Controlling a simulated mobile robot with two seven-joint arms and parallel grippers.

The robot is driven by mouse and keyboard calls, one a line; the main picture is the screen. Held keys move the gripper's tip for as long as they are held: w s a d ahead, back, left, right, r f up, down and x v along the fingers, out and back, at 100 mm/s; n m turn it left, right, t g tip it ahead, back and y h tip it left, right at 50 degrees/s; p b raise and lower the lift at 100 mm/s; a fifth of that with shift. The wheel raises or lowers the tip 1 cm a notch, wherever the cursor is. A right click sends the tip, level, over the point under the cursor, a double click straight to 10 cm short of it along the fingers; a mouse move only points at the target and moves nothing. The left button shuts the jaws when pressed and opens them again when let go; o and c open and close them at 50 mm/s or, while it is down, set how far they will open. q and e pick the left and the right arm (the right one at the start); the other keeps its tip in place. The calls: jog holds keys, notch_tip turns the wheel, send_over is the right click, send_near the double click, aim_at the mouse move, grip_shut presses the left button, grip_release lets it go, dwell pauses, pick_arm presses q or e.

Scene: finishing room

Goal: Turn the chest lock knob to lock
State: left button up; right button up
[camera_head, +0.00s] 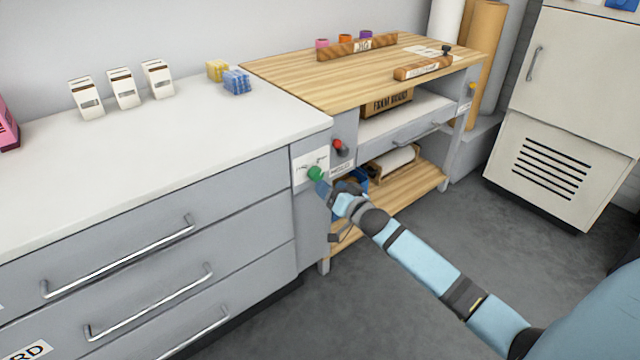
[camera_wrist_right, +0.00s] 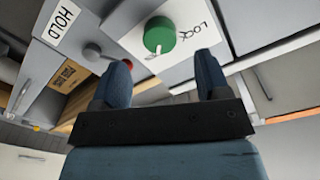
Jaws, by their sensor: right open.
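The green lock knob (camera_head: 315,173) is on a white plate (camera_head: 303,160) at the right end of the drawer chest (camera_head: 200,210). In the right wrist view the knob (camera_wrist_right: 159,36) is round, with a light pointer at its lower edge, and the plate (camera_wrist_right: 187,51) reads "LOCK". My right gripper (camera_head: 322,184) is close in front of the knob. In the wrist view its two blue fingers (camera_wrist_right: 161,80) are open and apart, with the knob ahead, between and beyond their tips. Nothing is held. My left gripper does not show.
A red-tipped lever (camera_head: 338,145) is just right of the knob, beside a "HOLD" label (camera_wrist_right: 62,22). A wooden-topped bench (camera_head: 300,75) adjoins the chest. White holders (camera_head: 124,88) stand on the white counter. A pale cabinet (camera_head: 570,110) is at right; the floor between is clear.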

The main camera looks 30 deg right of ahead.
aim_at(316, 174)
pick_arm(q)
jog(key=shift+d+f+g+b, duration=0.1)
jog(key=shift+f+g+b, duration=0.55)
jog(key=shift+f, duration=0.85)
pick_arm(e)
jog(key=shift+w+a, duration=0.1)
jog(key=shift+w, duration=2.7)
jog(key=c, duration=0.9)
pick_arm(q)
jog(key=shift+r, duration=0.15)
